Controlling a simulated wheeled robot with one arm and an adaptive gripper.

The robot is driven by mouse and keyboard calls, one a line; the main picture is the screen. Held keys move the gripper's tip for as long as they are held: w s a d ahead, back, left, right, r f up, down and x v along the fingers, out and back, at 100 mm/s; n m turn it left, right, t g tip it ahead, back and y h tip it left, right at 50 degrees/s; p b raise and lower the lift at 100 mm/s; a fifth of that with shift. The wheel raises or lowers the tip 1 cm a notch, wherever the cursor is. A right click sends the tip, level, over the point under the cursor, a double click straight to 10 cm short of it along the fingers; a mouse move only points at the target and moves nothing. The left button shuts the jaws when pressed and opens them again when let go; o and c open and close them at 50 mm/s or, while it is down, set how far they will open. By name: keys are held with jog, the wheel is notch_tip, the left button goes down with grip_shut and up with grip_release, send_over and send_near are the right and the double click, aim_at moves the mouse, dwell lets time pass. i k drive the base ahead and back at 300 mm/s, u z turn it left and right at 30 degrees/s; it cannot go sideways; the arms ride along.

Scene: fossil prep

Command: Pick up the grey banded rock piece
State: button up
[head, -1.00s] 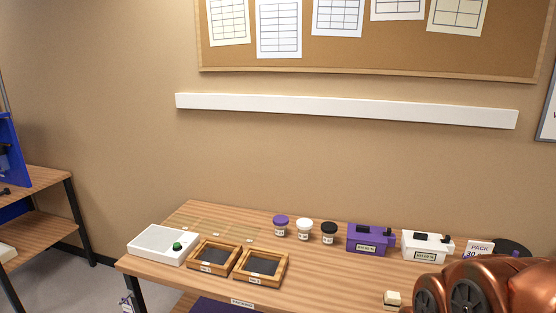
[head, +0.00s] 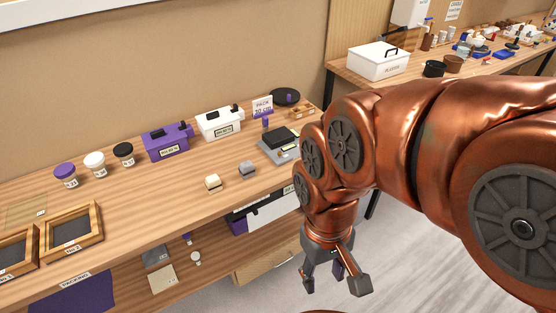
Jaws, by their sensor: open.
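A small grey block (head: 247,168), which looks like the grey rock piece, lies on the wooden table (head: 130,215) near its front edge. Any banding is too small to make out. My gripper (head: 335,286) hangs open and empty, pointing down, in front of the table and to the right of the grey piece. It is well apart from the piece. Nothing covers the grey piece in the head view.
A cream block (head: 213,183) sits just left of the grey piece. A dark scale-like device (head: 279,146) stands to its right. Behind are a purple box (head: 168,141), a white box (head: 219,122) and lidded jars. Wooden trays (head: 72,231) are at left. A lower shelf holds small items.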

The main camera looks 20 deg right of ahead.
aim_at(247, 169)
jog(key=z, duration=0.05)
jog(key=k, duration=1.3)
jog(key=u, duration=0.6)
jog(key=i, duration=0.55)
jog(key=u, duration=0.6)
jog(key=i, duration=1.4)
jog(key=z, duration=0.75)
